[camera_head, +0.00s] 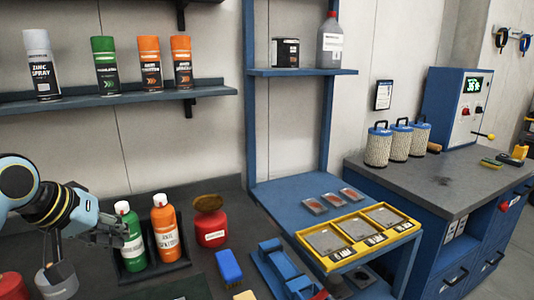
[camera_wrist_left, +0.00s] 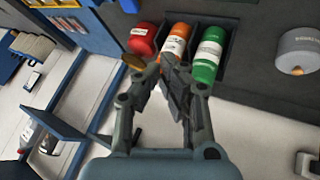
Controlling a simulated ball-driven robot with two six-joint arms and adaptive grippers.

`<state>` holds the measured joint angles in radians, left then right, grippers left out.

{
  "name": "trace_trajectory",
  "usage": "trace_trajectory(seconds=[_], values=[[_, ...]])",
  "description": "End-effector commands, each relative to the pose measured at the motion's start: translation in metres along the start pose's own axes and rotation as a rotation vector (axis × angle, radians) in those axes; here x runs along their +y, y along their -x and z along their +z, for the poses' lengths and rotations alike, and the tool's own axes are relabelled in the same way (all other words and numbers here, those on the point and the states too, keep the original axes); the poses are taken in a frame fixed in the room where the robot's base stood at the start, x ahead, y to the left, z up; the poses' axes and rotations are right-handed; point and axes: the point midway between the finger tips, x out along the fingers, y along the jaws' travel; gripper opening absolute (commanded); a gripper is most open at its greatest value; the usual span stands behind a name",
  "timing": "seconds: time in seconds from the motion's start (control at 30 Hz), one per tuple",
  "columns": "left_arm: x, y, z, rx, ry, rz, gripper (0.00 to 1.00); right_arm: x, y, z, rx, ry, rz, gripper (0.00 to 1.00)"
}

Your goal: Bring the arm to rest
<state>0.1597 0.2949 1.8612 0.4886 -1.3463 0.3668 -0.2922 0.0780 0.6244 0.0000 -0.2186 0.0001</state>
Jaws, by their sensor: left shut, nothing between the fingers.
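My left arm comes in from the left in the head view. Its gripper (camera_head: 122,236) is at the left of the green bottle (camera_head: 131,240), in front of part of the rack's left side. In the left wrist view the gripper (camera_wrist_left: 172,68) is shut with nothing between its fingertips. The green bottle (camera_wrist_left: 208,55) and the orange bottle (camera_wrist_left: 177,42) stand in the dark rack behind the fingers there. Whether the fingers touch the green bottle cannot be told. My right gripper is in neither view.
A red pot (camera_head: 211,236) with a brown top stands right of the orange bottle (camera_head: 164,228). A grey can (camera_head: 57,280) stands below my arm. A yellow tray (camera_head: 325,256) sits on the blue stand. Spray cans (camera_head: 105,66) line the shelf above.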

Motion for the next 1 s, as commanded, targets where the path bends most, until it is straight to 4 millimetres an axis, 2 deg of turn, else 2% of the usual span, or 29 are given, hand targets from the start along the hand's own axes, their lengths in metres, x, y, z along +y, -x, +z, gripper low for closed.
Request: trace_trajectory(seconds=[0.03, 0.27, 0.4, 0.5, 0.7, 0.9, 1.0], values=[[-0.003, 0.001, 0.019, -0.018, -0.022, -0.016, 0.00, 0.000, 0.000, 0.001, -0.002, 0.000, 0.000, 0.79], [-0.017, 0.018, 0.103, -0.093, -0.149, -0.106, 0.00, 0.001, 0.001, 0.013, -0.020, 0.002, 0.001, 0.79], [-0.026, 0.039, 0.153, -0.143, -0.224, -0.164, 0.00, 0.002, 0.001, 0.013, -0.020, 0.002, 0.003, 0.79], [-0.033, 0.057, 0.184, -0.178, -0.271, -0.203, 0.00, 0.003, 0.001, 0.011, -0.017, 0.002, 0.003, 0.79], [-0.044, 0.095, 0.232, -0.242, -0.342, -0.272, 0.00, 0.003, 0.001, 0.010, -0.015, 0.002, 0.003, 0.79], [-0.054, 0.132, 0.267, -0.300, -0.396, -0.334, 0.00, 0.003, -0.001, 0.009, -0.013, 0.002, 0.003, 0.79], [-0.068, 0.097, 0.278, -0.307, -0.391, -0.334, 0.00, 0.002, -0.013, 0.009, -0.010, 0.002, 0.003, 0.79]])
